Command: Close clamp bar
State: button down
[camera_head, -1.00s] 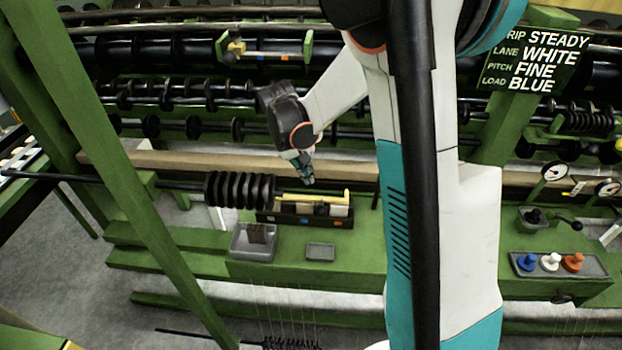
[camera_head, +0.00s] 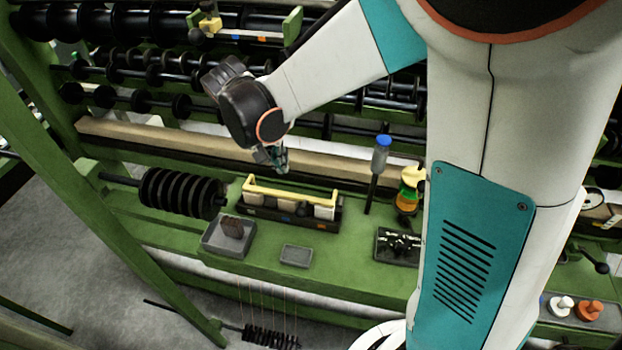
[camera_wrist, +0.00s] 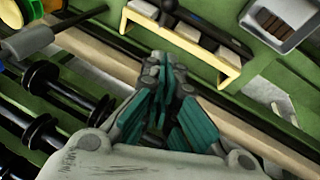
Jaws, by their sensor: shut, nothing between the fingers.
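The clamp bar (camera_head: 290,194) is a yellow bar with a short arm at each end. It lies along a dark holder (camera_head: 262,213) with pale blocks on the green bench. In the wrist view the yellow bar (camera_wrist: 177,48) runs slantwise at the top, beyond the fingertips, beside the pale blocks. My gripper (camera_head: 279,166) is above and behind the bar in the head view, apart from it. Its teal fingers (camera_wrist: 163,100) are shut and empty. I cannot tell the exact height gap to the bar.
A black ribbed spool (camera_head: 182,193) is left of the holder. Grey trays (camera_head: 296,256) sit in front. A blue-topped post (camera_head: 380,160) and a yellow-green item (camera_head: 409,190) stand to the right. A wooden beam (camera_head: 170,142) and black rollers run behind.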

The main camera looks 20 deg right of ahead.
jog(key=b+x, duration=0.3)
jog(key=x, duration=0.7)
jog(key=shift+a+b, duration=0.15)
jog(key=shift+b, duration=0.2)
jog(key=shift+s+f+b, duration=0.7)
jog(key=shift+s+f, duration=0.55)
jog(key=shift+f, duration=0.3)
jog(key=shift+s+a+f+b, duration=0.25)
jog(key=shift+s+f+b, duration=0.2)
jog(key=shift+s+f, duration=0.2)
